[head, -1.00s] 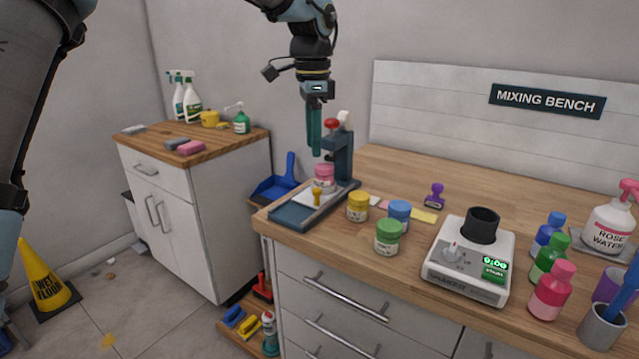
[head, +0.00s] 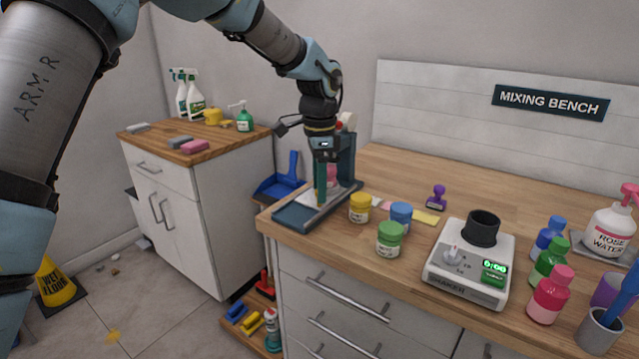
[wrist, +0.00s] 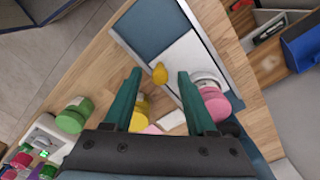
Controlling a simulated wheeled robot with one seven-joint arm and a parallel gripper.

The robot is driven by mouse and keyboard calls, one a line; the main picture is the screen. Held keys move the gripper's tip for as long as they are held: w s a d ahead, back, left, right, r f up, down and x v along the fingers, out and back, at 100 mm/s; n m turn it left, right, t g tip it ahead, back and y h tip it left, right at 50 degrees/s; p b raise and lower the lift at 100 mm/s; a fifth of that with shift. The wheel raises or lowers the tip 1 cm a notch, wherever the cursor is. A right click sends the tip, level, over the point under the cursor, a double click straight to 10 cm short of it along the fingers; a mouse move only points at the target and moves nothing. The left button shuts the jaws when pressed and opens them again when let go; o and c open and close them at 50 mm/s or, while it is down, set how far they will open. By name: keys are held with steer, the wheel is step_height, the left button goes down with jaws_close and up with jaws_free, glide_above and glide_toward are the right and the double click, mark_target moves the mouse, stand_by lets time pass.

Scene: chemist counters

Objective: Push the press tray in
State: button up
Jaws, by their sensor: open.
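The press (head: 346,160) stands at the left end of the mixing bench, with a long dark base (head: 292,218). Its white tray (wrist: 188,58) sits in the base, sticking out from under the press column, with a yellow knob (wrist: 159,74) at its edge. A pink-lidded jar (wrist: 214,104) stands on the tray; in the head view it is mostly hidden behind my gripper. My gripper (head: 322,196) points down over the tray, its teal fingers open and empty. In the wrist view the knob appears between the fingertips; I cannot tell whether they touch it.
A yellow jar (head: 360,208), a blue jar (head: 400,215) and a green jar (head: 390,240) stand right of the press base. The shaker (head: 468,268) is farther right. The bench's left edge lies close beside the press. A side cabinet (head: 205,215) stands to the left.

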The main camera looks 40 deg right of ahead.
jaws_close()
stand_by(0.5)
stand_by(0.9)
